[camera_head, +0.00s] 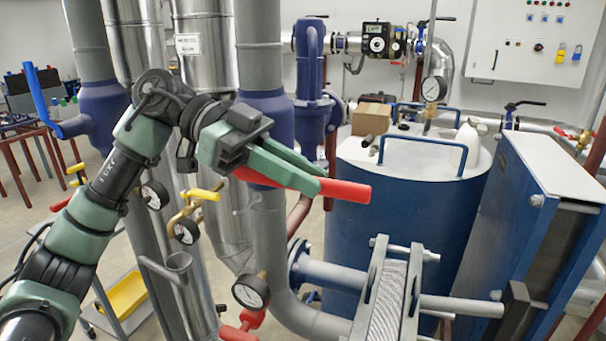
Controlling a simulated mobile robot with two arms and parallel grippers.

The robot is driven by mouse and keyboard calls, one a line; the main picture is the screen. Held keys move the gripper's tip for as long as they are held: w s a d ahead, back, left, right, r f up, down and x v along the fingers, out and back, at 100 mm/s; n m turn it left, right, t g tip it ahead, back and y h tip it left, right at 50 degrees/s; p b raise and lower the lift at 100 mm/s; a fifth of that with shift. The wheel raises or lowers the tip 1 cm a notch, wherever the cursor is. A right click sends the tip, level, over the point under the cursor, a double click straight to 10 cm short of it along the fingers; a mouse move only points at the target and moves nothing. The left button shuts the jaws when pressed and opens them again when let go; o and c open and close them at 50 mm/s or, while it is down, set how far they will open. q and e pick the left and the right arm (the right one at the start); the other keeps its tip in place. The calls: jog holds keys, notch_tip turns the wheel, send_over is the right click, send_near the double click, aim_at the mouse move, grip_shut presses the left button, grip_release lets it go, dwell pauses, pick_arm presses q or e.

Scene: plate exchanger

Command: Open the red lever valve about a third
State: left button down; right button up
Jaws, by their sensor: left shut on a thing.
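The red lever (346,191) sticks out to the right in front of the blue valve body (270,120) on the grey vertical pipe, dipping slightly toward its free end. My left gripper (316,179) reaches in from the left with its green fingers shut on the red lever. The lever's free end shows beyond the fingertips, and a short red part shows below the gripper's body. The lever's pivot is partly hidden behind my gripper.
A blue tank (400,220) with a white top stands right of the lever. The plate exchanger (520,220) is at the far right. Yellow valve handles (200,194), a pressure gauge (251,292) and another red handle (240,331) sit below my arm. A blue lever (40,95) is at left.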

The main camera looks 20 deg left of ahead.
pick_arm(q)
jog(key=shift+a+r+h, duration=0.2)
jog(key=shift+r+h, duration=0.5)
jog(key=shift+r, duration=0.15)
jog(key=shift+a+r+h, duration=0.2)
jog(key=shift+r+h, duration=0.5)
jog(key=shift+r, duration=0.15)
jog(key=shift+a+r+h, duration=0.45)
jog(key=shift+r+h, duration=0.35)
jog(key=shift+r, duration=0.1)
jog(key=shift+a+r+h, duration=0.4)
jog(key=shift+r+h, duration=0.4)
jog(key=shift+r, duration=0.05)
jog(key=c, duration=1.4)
grip_release()
jog(key=shift+f, duration=0.15)
jog(key=shift+f, duration=0.1)
